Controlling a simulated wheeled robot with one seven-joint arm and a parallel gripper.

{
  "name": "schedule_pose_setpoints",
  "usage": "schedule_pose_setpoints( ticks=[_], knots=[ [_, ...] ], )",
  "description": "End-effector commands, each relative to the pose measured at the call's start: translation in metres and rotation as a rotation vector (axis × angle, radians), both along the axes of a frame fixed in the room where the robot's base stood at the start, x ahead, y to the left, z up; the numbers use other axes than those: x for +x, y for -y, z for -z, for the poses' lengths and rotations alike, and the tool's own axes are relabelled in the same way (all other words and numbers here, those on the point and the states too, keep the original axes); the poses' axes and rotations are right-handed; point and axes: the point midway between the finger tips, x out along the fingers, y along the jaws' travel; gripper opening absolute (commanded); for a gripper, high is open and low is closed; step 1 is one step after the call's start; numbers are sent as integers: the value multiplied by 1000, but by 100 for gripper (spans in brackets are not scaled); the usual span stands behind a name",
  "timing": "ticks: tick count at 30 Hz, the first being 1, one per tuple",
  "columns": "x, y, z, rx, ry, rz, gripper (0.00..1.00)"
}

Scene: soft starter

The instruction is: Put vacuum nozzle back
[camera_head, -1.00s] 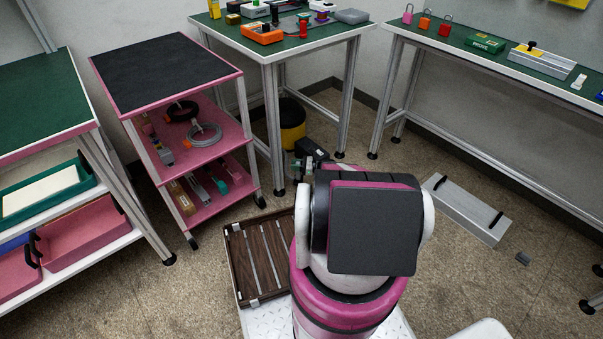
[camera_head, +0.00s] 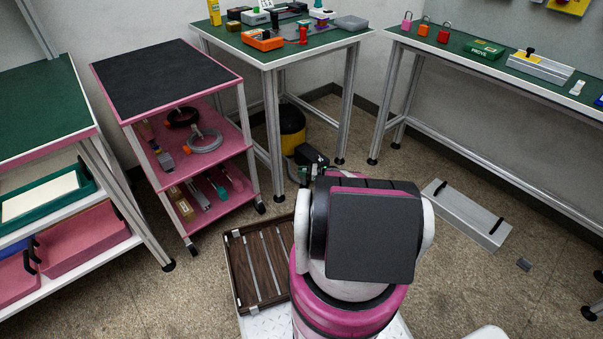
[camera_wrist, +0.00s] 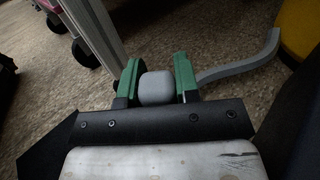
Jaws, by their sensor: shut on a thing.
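My gripper (camera_wrist: 157,68) has green fingers and is shut on a grey rounded block, which looks like the vacuum nozzle (camera_wrist: 157,90), low over the floor. In the head view, my arm hides most of the gripper and the nozzle. The yellow-and-black vacuum (camera_head: 292,128) stands on the floor under the back table; its yellow side (camera_wrist: 298,28) shows at the right of the wrist view. A bent grey tube (camera_wrist: 240,70) runs from behind the right finger toward the vacuum. I cannot tell whether it joins the nozzle.
The back table (camera_head: 290,52) has metal legs close to the vacuum and gripper. A pink cart (camera_head: 165,77) on casters stands to the left. A brown slatted tray (camera_head: 238,270) is beside my body.

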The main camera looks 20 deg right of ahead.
Motion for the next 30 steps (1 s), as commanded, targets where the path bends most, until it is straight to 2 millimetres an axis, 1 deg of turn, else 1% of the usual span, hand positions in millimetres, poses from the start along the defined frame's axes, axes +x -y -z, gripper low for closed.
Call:
schedule_pose_setpoints(
  ticks=[11, 12, 13, 14, 21, 25, 29, 30],
  knots=[
    [0, 0, 4, 1, 0, 0, 0],
    [0, 0, 4, 0, 0, 0, 39],
    [-1, 0, 4, 0, 0, 0, 49],
    [0, 0, 4, 0, 0, 0, 55],
    [-1, 0, 4, 0, 0, 0, 55],
    [-1, 1, 0, 0, 0, 1, 55],
    [-7, 16, 1, 0, 0, 2, 55],
    [-10, 23, 1, 0, 0, 3, 55]
  ],
)
